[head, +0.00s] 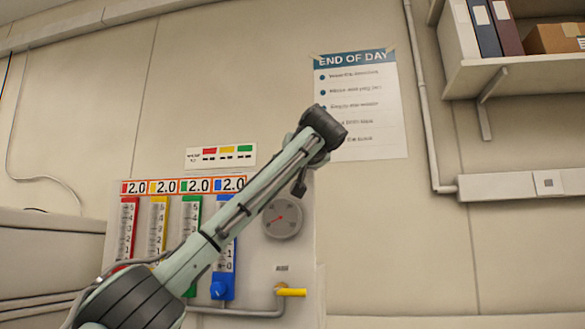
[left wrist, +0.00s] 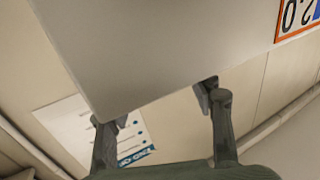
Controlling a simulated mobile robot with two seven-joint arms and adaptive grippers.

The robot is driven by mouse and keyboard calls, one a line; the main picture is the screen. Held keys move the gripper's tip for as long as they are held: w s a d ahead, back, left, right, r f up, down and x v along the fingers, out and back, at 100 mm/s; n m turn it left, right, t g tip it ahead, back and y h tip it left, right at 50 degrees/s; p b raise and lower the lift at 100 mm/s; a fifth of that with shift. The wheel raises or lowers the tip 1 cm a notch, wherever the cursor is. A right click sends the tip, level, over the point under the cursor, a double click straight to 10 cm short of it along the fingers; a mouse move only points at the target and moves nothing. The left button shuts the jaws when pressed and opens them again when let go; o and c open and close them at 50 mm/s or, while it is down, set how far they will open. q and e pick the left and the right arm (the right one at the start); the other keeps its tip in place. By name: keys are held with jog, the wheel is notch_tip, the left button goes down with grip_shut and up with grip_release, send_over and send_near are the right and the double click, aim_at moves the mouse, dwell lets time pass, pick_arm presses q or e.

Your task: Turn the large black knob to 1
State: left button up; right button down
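I cannot make out a large black knob in either view; my left arm covers part of the grey panel (head: 252,270). The panel carries a round gauge with a red needle (head: 282,218), a small blue knob (head: 220,290) and a yellow handle (head: 292,292). In the left wrist view my left gripper (left wrist: 163,106) has its two fingers spread wide with nothing between them. The plain grey panel side (left wrist: 165,45) shows beyond the fingers. In the head view the arm's end is raised at the panel's upper right, and the fingers are mostly hidden. My right gripper is not seen.
Red (head: 127,230), yellow (head: 157,225), green (head: 191,235) and blue scales stand under 2.0 labels. An "END OF DAY" poster (head: 375,95) hangs behind. A wall shelf (head: 520,75) and conduit (head: 425,110) are at right. The wall between is bare.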

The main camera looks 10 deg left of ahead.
pick_arm(q)
jog(key=shift+s, duration=0.1)
jog(key=v, duration=1.2)
